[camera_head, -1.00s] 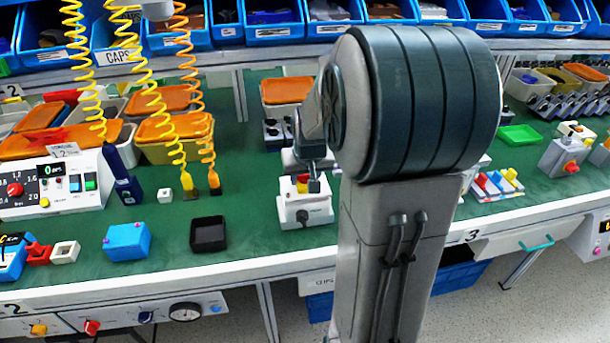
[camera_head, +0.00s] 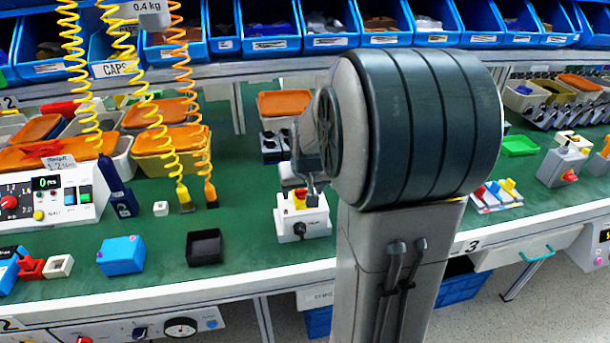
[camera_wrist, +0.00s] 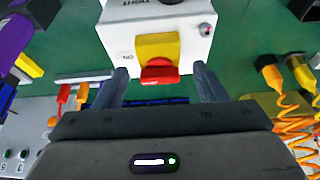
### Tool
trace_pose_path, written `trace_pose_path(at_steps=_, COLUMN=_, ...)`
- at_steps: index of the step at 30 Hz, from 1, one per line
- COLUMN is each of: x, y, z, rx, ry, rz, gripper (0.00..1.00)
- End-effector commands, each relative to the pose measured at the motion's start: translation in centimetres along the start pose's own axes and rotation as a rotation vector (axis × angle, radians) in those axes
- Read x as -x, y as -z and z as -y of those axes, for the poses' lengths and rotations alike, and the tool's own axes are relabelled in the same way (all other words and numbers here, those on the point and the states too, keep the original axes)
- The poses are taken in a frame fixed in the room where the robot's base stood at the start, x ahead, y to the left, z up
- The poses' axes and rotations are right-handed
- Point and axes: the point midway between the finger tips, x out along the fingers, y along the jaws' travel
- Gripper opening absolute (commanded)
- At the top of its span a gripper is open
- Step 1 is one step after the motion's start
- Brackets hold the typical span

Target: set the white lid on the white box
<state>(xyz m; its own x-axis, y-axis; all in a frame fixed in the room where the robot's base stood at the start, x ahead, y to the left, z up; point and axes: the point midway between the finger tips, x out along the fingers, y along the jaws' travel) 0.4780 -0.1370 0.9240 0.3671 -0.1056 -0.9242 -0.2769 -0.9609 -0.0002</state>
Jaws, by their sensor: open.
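A white box (camera_head: 302,226) with a yellow and red rotary switch (camera_head: 300,198) on it stands on the green bench. In the wrist view the white box (camera_wrist: 190,25) shows its yellow plate and red handle (camera_wrist: 159,72). My gripper (camera_wrist: 159,78) is open, one finger at each side of the red handle, with nothing seen held. In the head view my gripper (camera_head: 313,190) is over this box, partly hidden by my arm. A small open white box (camera_head: 59,266) stands at the front left. A small white piece (camera_head: 160,208) lies farther back; I cannot tell whether it is a lid.
A blue box (camera_head: 121,256) and a black tray (camera_head: 204,247) lie on the bench to the left. Coiled yellow and orange cords (camera_head: 185,150) hang over it. Blue bins (camera_head: 270,25) line the back. Bare green bench lies between the blue box and black tray.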

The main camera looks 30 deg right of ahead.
Motion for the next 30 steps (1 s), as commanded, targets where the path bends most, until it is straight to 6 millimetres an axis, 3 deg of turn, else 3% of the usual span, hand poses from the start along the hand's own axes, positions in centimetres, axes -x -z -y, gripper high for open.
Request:
trace_pose_path(at_steps=15, x=10.7, y=0.1, z=0.0, rx=0.001, ry=0.000, rz=-0.005, gripper=0.65)
trace_pose_path(at_steps=21, x=12.5, y=0.1, z=0.0, rx=0.001, ry=0.000, rz=-0.003, gripper=0.65)
trace_pose_path(at_steps=27, x=12.7, y=-0.1, z=0.1, rx=0.003, ry=0.001, rz=0.001, gripper=0.65)
trace_pose_path(at_steps=30, x=12.8, y=-1.3, z=1.1, rx=0.022, ry=0.009, rz=0.013, gripper=0.65)
